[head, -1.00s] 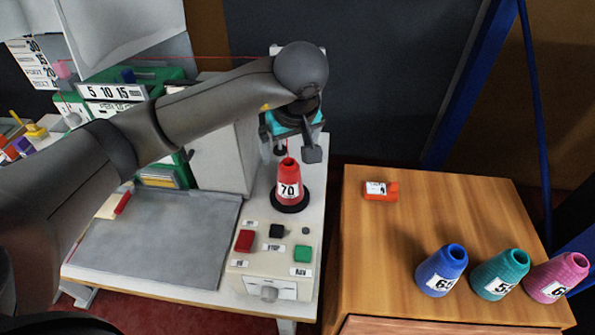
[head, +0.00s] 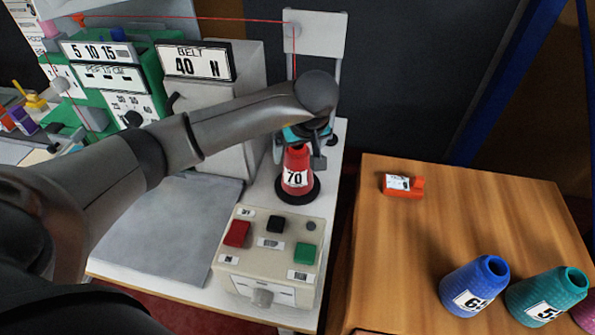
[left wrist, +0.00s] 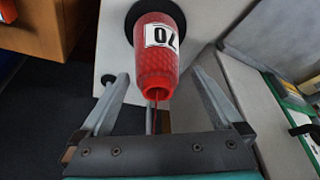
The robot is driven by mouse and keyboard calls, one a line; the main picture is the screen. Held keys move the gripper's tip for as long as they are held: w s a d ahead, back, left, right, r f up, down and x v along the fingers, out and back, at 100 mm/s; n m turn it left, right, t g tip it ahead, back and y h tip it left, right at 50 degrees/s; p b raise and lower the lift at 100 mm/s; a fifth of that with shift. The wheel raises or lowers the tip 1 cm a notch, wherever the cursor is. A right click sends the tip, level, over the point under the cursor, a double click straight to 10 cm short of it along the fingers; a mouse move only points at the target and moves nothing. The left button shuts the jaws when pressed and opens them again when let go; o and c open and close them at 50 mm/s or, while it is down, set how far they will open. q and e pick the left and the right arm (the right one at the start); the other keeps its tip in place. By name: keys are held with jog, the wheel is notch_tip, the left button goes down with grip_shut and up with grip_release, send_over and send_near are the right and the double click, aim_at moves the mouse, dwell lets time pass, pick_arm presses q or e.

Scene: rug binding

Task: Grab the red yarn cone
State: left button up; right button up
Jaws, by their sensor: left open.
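The red yarn cone (head: 296,170), labelled 70, stands upright on a round black base (head: 297,190) at the back of the white machine table. My left gripper (head: 299,157) is open at the cone's top, with one finger on each side of it in the head view. In the left wrist view the cone (left wrist: 156,62) points its narrow top toward the palm, between the open fingers (left wrist: 160,82). Gaps show on both sides, and the jaws are not closed on it. A red thread runs from the cone's top. My right gripper is not in view.
A control box (head: 268,255) with red, black and green buttons stands in front of the cone. A grey cabinet (head: 225,110) is behind my left arm. The wooden table (head: 400,245) at right holds an orange block (head: 403,186), blue cone (head: 474,286) and teal cone (head: 546,296).

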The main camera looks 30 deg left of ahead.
aim_at(297, 178)
pick_arm(q)
jog(key=shift+w+a+f, duration=0.15)
jog(key=shift+w+f, duration=0.05)
jog(key=shift+f, duration=0.4)
jog(key=b+x, duration=0.1)
jog(key=x, duration=0.4)
jog(key=shift+w, duration=0.1)
grip_shut()
dwell(0.3)
jog(key=shift+r, duration=0.1)
